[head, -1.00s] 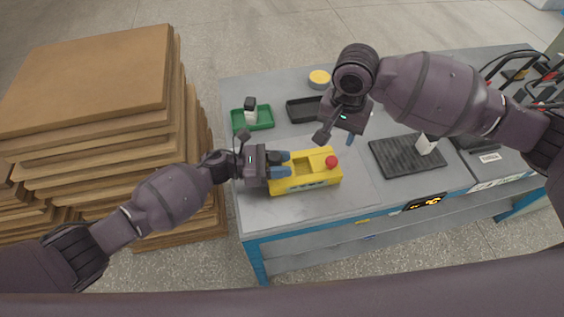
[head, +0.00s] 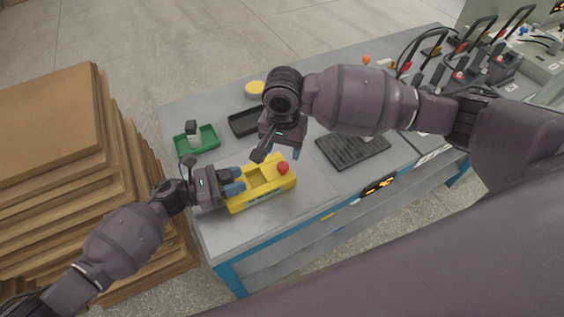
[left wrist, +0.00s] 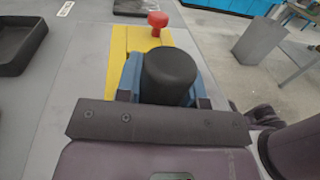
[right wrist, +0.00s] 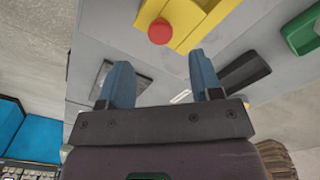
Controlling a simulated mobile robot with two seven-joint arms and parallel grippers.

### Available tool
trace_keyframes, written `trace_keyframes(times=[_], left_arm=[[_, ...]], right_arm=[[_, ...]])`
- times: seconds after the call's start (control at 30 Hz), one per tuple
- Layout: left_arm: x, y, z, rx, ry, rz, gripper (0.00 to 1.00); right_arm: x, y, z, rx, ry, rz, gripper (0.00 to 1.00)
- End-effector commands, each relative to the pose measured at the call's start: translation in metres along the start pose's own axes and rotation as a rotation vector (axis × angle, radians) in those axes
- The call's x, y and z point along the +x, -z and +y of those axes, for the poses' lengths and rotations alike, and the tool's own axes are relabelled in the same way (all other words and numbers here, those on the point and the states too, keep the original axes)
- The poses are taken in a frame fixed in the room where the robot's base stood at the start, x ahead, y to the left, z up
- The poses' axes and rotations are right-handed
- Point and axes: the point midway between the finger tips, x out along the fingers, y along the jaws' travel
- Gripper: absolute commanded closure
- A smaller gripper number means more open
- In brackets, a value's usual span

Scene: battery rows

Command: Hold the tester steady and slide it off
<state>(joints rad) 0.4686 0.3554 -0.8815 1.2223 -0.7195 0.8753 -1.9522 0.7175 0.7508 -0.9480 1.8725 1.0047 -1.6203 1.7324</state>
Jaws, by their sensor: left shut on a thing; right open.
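The yellow tester (head: 262,178) with a red button (head: 283,168) lies on the grey table near its front edge; its recessed bed looks empty. My left gripper (head: 237,181) is shut on its left end. In the left wrist view, a black round-topped piece (left wrist: 168,76) sits between the blue fingers, with the yellow body (left wrist: 150,42) beyond; whether that piece belongs to the tester cannot be told. My right gripper (head: 284,152) is open and empty, above and behind the button end. Its wrist view shows the tester (right wrist: 190,18) beyond the spread fingers (right wrist: 160,82).
A green tray (head: 208,136) holding a black-topped piece (head: 191,128) stands at the back left, beside a black tray (head: 243,122) and a yellow disc (head: 254,88). A dark ribbed tray (head: 352,152) lies right. Stacked boards (head: 50,130) stand left; cabled devices (head: 485,60) stand back right.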

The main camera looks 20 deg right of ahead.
Motion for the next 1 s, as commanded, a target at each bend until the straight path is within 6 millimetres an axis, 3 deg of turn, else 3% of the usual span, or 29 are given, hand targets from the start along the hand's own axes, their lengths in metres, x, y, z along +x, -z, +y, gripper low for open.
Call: trace_keyframes(times=[0.2, 0.4, 0.8, 0.87, 1.0], left_arm=[[0.0, 0.001, 0.0, 0.001, 0.0, 0.001, 1.0], [0.0, 0.001, 0.0, 0.001, 0.0, 0.001, 1.0], [0.0, 0.001, 0.0, 0.001, 0.0, 0.001, 1.0], [0.0, 0.001, 0.0, 0.001, 0.0, 0.001, 1.0], [0.0, 0.001, 0.0, 0.001, 0.0, 0.001, 1.0]], right_arm=[[0.037, -0.001, 0.0, -0.001, -0.002, -0.001, 0.41], [0.058, 0.0, 0.0, 0.0, 0.0, 0.0, 0.41], [0.066, 0.0, 0.0, -0.002, 0.0, 0.0, 0.41], [0.066, 0.0, 0.0, -0.002, 0.0, 0.0, 0.47], [0.066, 0.0, 0.0, -0.002, 0.0, 0.0, 0.69]])
